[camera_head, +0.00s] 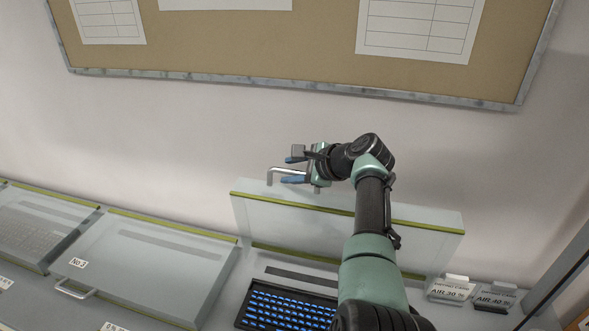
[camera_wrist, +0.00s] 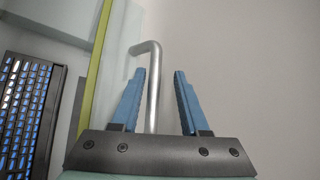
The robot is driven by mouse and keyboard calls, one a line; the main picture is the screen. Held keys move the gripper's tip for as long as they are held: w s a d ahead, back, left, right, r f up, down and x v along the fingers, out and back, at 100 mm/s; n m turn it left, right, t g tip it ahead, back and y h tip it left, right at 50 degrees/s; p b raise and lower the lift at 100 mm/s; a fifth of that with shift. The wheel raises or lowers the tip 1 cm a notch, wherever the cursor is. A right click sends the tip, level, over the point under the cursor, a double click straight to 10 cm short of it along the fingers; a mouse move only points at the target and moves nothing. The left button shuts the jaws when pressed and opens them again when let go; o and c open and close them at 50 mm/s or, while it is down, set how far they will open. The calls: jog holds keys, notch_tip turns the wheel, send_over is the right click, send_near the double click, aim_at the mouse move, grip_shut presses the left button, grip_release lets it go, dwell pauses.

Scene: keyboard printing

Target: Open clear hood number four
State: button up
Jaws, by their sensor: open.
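The clear hood right of the one marked No.3 stands raised (camera_head: 270,222), roughly upright, behind an uncovered keyboard (camera_head: 285,309) with blue-lit keys. Its own number label is not visible. Its silver bar handle (camera_head: 276,170) is at the raised top edge. My gripper (camera_head: 290,170) is open at that handle, with blue fingers. In the wrist view the handle (camera_wrist: 153,85) lies between the two open fingers (camera_wrist: 158,80), nearer the left one; I cannot tell whether it touches. Part of the hood and keyboard is hidden behind my arm.
The No.3 hood (camera_head: 150,260) is closed to the left, and another closed hood (camera_head: 35,225) lies farther left. Small signs (camera_head: 450,288) stand at the right. A corkboard (camera_head: 300,60) hangs on the wall behind.

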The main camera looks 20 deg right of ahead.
jog(key=shift+f, duration=0.1)
jog(key=shift+v, duration=0.85)
jog(key=b+v, duration=0.1)
jog(key=v, duration=1)
jog(key=shift+b, duration=0.4)
